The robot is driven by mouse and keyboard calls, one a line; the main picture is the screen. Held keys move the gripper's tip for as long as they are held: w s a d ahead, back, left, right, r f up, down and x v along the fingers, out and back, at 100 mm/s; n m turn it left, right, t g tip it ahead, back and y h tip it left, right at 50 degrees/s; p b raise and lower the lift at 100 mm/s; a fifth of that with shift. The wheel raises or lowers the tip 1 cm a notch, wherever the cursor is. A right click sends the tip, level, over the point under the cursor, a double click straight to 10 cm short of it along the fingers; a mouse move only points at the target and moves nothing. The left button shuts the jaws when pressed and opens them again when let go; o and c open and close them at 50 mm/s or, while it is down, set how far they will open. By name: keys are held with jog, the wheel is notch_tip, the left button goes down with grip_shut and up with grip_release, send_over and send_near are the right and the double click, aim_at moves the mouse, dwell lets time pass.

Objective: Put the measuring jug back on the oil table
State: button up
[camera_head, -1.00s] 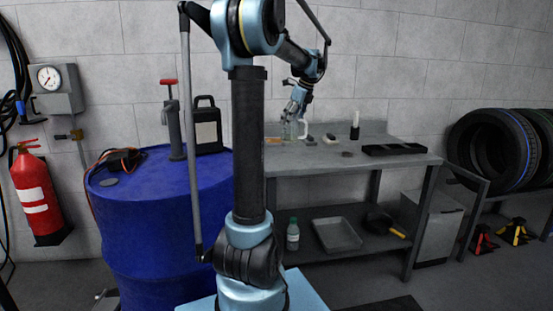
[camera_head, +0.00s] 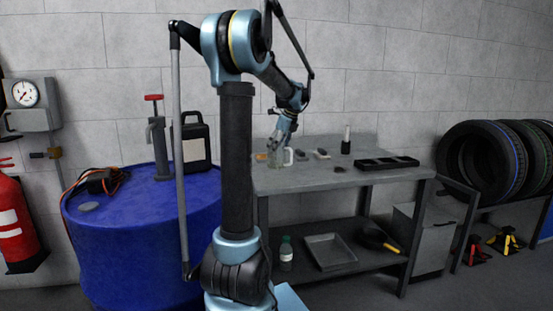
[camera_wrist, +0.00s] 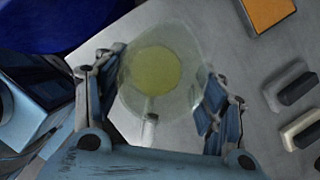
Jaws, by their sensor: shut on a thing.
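The measuring jug (camera_wrist: 155,72) is clear, with yellowish liquid in it. My gripper (camera_wrist: 163,80) has its fingers on both sides of the jug and is shut on it. In the head view the jug (camera_head: 277,156) shows small below my gripper (camera_head: 283,138), its handle to the right. It is at the left end of the grey table (camera_head: 300,182). I cannot tell whether its base touches the tabletop. The wrist view looks down into the jug, with the grey tabletop (camera_wrist: 195,30) behind it.
A blue drum (camera_head: 140,230) stands left of the table, with a black canister (camera_head: 196,145) and hand pump on it. An orange block (camera_wrist: 268,12) and small dark and pale pieces (camera_wrist: 300,125) lie near the jug. A black tray (camera_head: 388,163) lies farther right.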

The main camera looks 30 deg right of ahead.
aim_at(277, 155)
jog(key=shift+f, duration=1.9)
jog(key=shift+f, duration=0.1)
jog(key=o, duration=1.6)
jog(key=shift+c, duration=0.2)
jog(key=v, duration=1.2)
jog(key=shift+d, duration=0.1)
